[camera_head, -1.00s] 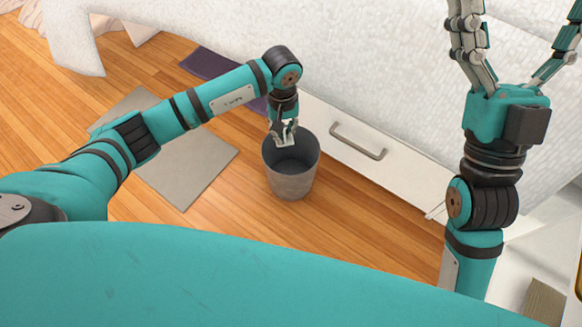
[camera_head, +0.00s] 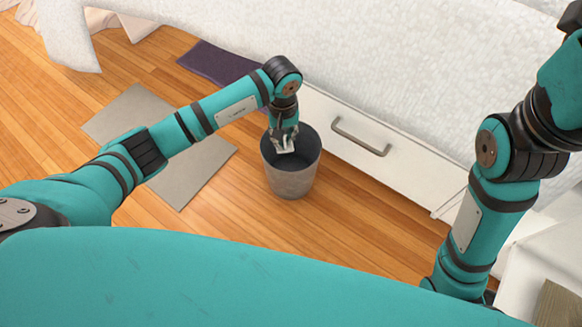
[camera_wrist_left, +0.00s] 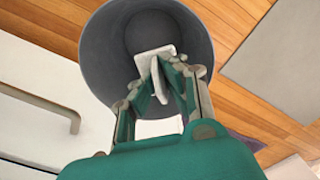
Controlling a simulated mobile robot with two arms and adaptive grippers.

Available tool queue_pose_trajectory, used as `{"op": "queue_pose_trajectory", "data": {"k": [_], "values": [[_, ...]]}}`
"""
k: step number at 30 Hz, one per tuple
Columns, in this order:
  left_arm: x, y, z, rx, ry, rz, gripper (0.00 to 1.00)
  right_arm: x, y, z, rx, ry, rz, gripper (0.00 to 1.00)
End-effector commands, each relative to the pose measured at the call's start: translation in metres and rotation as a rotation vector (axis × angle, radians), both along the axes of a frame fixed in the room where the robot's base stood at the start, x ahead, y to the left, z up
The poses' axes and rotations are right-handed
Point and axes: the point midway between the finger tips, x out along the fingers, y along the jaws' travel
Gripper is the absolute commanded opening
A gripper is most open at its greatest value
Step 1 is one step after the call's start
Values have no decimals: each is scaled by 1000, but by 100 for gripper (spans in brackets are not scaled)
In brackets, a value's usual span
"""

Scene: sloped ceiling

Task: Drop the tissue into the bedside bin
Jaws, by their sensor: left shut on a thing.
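The bin (camera_head: 291,183) is a grey round bucket standing on the wooden floor beside the white bed drawer. My left gripper (camera_head: 285,146) points down at the bin's mouth, and its fingertips appear over or inside the opening. It is shut on the tissue (camera_head: 285,150), a small white piece. The left wrist view shows the tissue (camera_wrist_left: 153,58) between the fingertips (camera_wrist_left: 160,65), with the bin's dark inside (camera_wrist_left: 150,30) behind it. I cannot tell how deep the fingertips are. My right arm is at the right edge, and its gripper is out of the picture.
A white drawer with a grey handle (camera_head: 361,137) lies right of the bin, under the bed's white cover (camera_head: 380,60). A grey mat (camera_head: 160,145) and a dark purple mat (camera_head: 218,62) lie on the floor. Bare floor (camera_head: 350,225) is in front of the bin.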

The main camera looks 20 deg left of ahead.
Motion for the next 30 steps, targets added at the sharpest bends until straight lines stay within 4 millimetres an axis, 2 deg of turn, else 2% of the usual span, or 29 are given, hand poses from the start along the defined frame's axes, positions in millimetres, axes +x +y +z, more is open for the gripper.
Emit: {"op": "queue_pose_trajectory", "data": {"k": [11,12,18,26,30], "values": [[0,0,-5,0,-1,0,0,-3,0,2,-2,-11,-1,100],[0,0,-5,0,0,0,10,-3,0,2,-2,-11,-1,100],[0,0,-5,1,0,0,34,-3,0,2,-2,-11,-1,100],[0,0,-3,0,-1,0,34,-2,0,2,0,-11,-1,100],[2,1,11,0,-3,0,34,-2,0,2,0,-11,-1,100]]}}
